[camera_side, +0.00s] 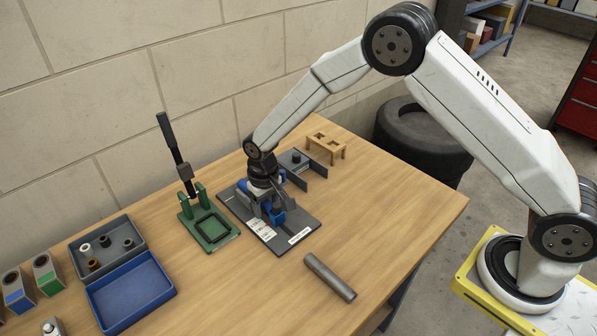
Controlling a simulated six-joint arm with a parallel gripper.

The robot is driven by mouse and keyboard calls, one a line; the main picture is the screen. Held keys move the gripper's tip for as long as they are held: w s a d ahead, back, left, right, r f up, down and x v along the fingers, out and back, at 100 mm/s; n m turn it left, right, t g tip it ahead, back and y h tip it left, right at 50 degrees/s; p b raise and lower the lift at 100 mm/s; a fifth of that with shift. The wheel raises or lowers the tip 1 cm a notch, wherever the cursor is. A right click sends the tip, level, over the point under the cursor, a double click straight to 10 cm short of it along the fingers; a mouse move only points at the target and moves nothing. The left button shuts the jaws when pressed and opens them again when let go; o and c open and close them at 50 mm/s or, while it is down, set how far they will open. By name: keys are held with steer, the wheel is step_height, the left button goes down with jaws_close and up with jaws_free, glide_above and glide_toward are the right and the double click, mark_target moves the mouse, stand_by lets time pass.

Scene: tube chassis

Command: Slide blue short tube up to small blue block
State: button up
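My gripper (267,208) points down over a dark grey plate (297,222) with white labels, near the middle of the table. A blue piece (278,217) shows low at the gripper's fingers, close to the plate. More blue shows at the left and right of the gripper. I cannot tell which blue part is the short tube and which is the small block. The gripper hides most of this area, so contact between the blue parts and whether the fingers are open or shut cannot be made out.
A green press (222,240) with a black lever stands left of the plate. A grey tube (330,277) lies in front. A grey fixture (315,168) and a wooden stand (327,148) are behind. The table's right side is clear.

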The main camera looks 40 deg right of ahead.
steer(key=shift+o, duration=0.2)
steer(key=shift+r, duration=0.1)
steer(key=shift+r, duration=3.85)
steer(key=shift+s+d, duration=0.1)
steer(key=shift+s+d+r, duration=0.15)
steer(key=shift+r, duration=0.05)
steer(key=s+d+r+t, duration=0.1)
steer(key=s+d+r, duration=0.1)
steer(key=s+d, duration=0.4)
steer(key=s+d+r+t, duration=0.1)
steer(key=s+d, duration=0.5)
steer(key=s, duration=0.8)
steer(key=shift+d+r+t, duration=0.3)
steer(key=shift+r, duration=0.55)
